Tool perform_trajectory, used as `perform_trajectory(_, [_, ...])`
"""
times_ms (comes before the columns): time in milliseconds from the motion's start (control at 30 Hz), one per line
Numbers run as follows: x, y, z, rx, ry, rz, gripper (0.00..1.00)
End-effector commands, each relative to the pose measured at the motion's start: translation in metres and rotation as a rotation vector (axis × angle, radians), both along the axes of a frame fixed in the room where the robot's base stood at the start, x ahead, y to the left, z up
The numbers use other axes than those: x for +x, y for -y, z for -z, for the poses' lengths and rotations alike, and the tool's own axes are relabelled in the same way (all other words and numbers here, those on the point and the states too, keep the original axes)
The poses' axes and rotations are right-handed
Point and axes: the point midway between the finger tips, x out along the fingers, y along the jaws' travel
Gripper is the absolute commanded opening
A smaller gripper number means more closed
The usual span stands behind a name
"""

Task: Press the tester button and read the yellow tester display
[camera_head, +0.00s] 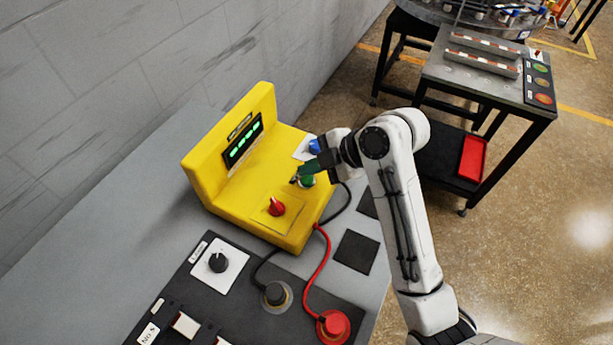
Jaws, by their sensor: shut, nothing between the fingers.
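The yellow tester (228,178) stands on the grey bench against the wall. Its dark display (243,142) on the upright back part shows several green lit characters, too small and slanted to read. A green button (307,182) is on the tester's right side, partly hidden by my gripper. My gripper (307,168) comes in from the right and is shut and empty, its tips right over or at the green button; I cannot tell whether they touch it. A red knob (277,207) sits at the tester's front.
A blue knob (314,146) lies close behind my gripper. Red and black cables run from the tester to a red plug (333,326) and a black plug (276,294) on the dark panel (235,296). A cart (492,78) stands at the right.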

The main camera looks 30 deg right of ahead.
Motion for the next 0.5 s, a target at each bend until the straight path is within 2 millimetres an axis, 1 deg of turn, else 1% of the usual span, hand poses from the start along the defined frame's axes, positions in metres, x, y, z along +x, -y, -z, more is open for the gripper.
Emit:
perform_trajectory(267, [-0.0002, -0.0001, 0.0084, 0.0, -0.001, 0.001, 0.0])
perform_trajectory(500, [-0.0001, 0.0, 0.0081, 0.0, 0.0, 0.0, 0.0])
